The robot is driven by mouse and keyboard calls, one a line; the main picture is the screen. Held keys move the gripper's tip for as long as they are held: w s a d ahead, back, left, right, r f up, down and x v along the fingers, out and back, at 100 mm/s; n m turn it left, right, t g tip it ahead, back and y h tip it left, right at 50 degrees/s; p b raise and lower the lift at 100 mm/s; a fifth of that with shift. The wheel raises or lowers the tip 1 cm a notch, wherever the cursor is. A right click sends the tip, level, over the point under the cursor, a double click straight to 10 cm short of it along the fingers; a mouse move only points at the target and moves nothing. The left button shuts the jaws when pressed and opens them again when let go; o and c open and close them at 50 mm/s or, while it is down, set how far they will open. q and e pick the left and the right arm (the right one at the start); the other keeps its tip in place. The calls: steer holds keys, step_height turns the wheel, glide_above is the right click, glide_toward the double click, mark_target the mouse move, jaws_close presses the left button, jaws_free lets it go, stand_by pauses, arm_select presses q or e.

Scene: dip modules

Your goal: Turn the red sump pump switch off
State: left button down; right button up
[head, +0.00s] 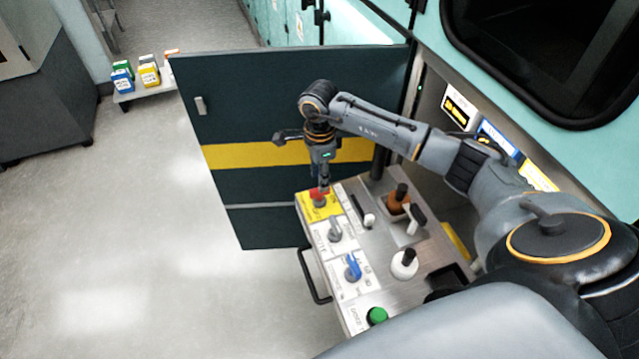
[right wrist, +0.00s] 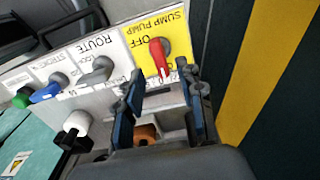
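The red sump pump switch (head: 319,192) sits on a yellow label plate (head: 326,210) at the far left corner of the metal control panel. In the right wrist view its red lever (right wrist: 160,58) stands on a grey round hub, with the word OFF beside it and another marking partly hidden. My right gripper (head: 322,180) is right at the switch from above. In the right wrist view the gripper (right wrist: 163,84) has its two dark blue fingers spread apart, with the lever's tip about between the fingertips; contact cannot be told. My left gripper is not in view.
The panel also bears a grey route knob (head: 335,231), a blue knob (head: 352,269), a green button (head: 377,316) and several upright levers near the right gripper. An open dark door with a yellow stripe (head: 258,156) stands behind.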

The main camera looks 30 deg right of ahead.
mark_target(320, 196)
step_height(320, 196, down, 3)
steer(key=shift+r, duration=0.1)
steer(key=shift+a+f, duration=0.1)
steer(key=shift+f, duration=0.65)
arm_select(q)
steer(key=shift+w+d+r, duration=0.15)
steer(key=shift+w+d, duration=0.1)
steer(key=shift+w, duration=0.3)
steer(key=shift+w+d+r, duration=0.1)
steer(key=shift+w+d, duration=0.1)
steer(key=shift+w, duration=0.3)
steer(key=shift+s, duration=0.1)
arm_select(e)
steer(key=shift+c, duration=0.4)
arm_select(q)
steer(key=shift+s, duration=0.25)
arm_select(e)
jaws_close()
